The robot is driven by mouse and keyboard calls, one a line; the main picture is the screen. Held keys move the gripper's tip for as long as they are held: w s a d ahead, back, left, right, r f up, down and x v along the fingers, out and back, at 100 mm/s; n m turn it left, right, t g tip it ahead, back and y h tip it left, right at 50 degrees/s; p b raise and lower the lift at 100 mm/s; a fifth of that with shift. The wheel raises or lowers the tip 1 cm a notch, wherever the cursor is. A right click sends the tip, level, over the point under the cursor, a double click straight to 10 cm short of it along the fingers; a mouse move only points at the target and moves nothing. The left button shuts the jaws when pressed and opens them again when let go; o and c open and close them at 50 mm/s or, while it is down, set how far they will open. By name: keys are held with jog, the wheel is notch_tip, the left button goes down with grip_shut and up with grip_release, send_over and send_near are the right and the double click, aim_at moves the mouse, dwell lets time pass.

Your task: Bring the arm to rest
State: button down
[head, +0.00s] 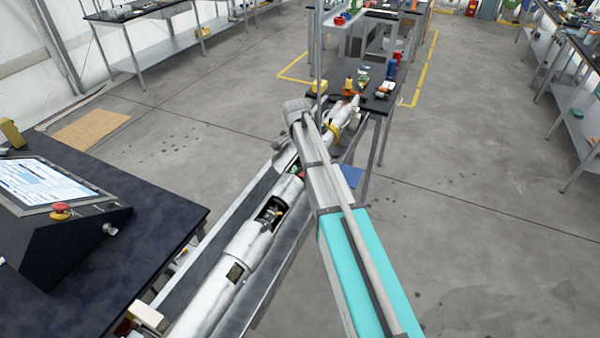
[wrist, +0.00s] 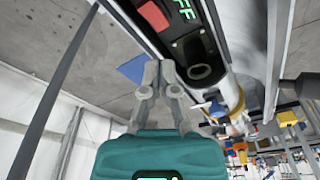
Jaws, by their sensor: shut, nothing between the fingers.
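My gripper (wrist: 158,64) shows in the wrist view, with a teal body and two grey fingers whose tips are together. It is empty. Just beyond it is a silver tube with an open section (wrist: 200,72); inside are a red block (wrist: 153,15) and green lettering. I cannot tell whether the fingertips touch anything. In the head view my arm reaches from the bottom right up to the middle, above and beside the long silver tube (head: 240,245). My gripper cannot be made out there.
A dark desk with a sloped control panel (head: 45,185) and red button (head: 60,210) stands at the left. Beyond the tube is a table with small tools (head: 372,92). Benches (head: 575,110) line the right. The grey floor (head: 480,190) between is clear.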

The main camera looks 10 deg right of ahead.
jog(key=shift+s, duration=0.15)
jog(key=s+f+n+y+b, duration=0.1)
jog(key=s+n, duration=1.2)
jog(key=s, duration=1.6)
jog(key=shift+f+g+y+b, duration=0.3)
jog(key=shift+f+g+b, duration=0.1)
jog(key=shift+f+b, duration=0.2)
